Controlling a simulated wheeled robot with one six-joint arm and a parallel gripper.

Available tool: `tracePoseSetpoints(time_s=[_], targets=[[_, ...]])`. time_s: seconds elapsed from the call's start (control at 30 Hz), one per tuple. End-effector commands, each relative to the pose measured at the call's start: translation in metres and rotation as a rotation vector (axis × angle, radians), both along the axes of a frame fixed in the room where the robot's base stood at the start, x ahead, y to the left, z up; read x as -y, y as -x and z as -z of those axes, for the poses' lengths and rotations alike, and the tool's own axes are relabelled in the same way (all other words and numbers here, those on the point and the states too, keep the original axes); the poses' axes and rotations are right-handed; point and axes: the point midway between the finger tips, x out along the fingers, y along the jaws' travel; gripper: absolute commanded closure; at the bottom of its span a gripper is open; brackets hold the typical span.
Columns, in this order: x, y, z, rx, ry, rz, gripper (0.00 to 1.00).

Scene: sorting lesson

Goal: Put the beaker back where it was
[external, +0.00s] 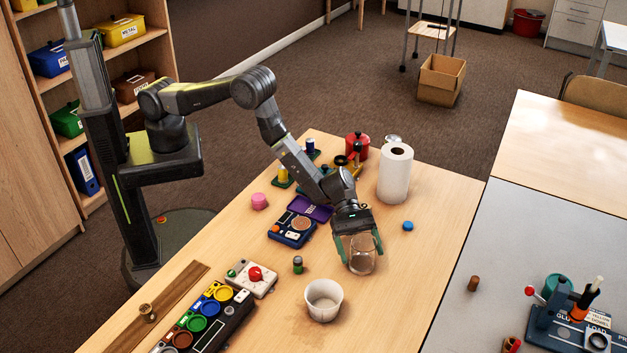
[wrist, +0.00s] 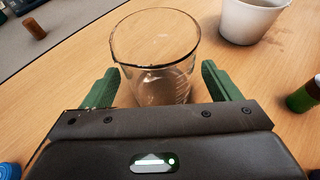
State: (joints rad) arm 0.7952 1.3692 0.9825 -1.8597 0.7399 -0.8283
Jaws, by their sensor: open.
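The clear glass beaker (external: 362,262) stands upright on the wooden table, with a brownish tint low inside it. My gripper (external: 358,248) is open, with its green fingers on either side of the beaker. In the wrist view the beaker (wrist: 157,55) sits between and beyond the two fingers of my gripper (wrist: 158,85), with a gap showing at the right finger. Whether the left finger touches the glass I cannot tell. The lower part of the beaker is hidden by the gripper body in the wrist view.
A white cup (external: 323,300) stands close to the beaker, and it also shows in the wrist view (wrist: 250,20). A small green bottle (external: 297,265), a blue cap (external: 408,226) and a paper roll (external: 395,175) stand nearby. Bare table lies right of the beaker.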

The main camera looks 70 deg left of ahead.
Motion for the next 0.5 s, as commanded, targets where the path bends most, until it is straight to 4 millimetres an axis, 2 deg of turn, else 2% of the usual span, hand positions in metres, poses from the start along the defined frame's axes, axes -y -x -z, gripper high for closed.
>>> tracePoseSetpoints(time_s=[0.07,0.23,0.5], targets=[[-0.004,-0.001,-0.004,-0.001,0.000,-0.001,0.17],[-0.029,-0.001,-0.013,-0.001,0.000,-0.001,0.17],[-0.028,0.000,-0.063,0.003,0.002,0.001,0.17]])
